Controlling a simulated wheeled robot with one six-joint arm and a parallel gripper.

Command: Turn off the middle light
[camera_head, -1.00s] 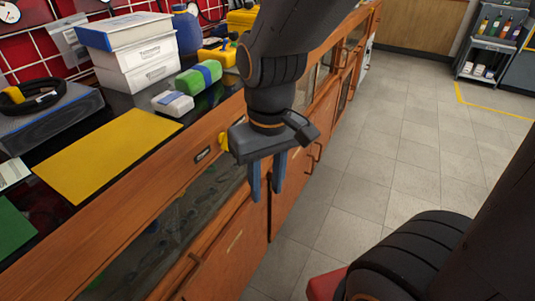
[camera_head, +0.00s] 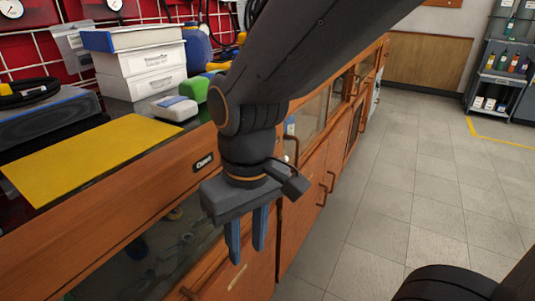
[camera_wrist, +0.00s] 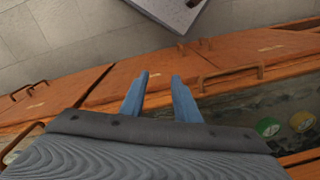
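I see no light or light switch in either view. My gripper (camera_head: 246,250) hangs fingers-down in front of the wooden bench front, left of centre in the head view. Its two blue fingers are apart with nothing between them. In the wrist view the fingers (camera_wrist: 159,75) also stand apart and empty, over the cabinet fronts. My arm hides part of the bench top and its front edge.
The wooden bench (camera_head: 140,205) runs along the left, with cabinet doors and handles. On top are a yellow mat (camera_head: 90,155), stacked white boxes (camera_head: 140,62) and a grey-white case (camera_head: 175,107). Tiled floor (camera_head: 400,180) is clear at right. A trolley (camera_head: 500,65) stands behind.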

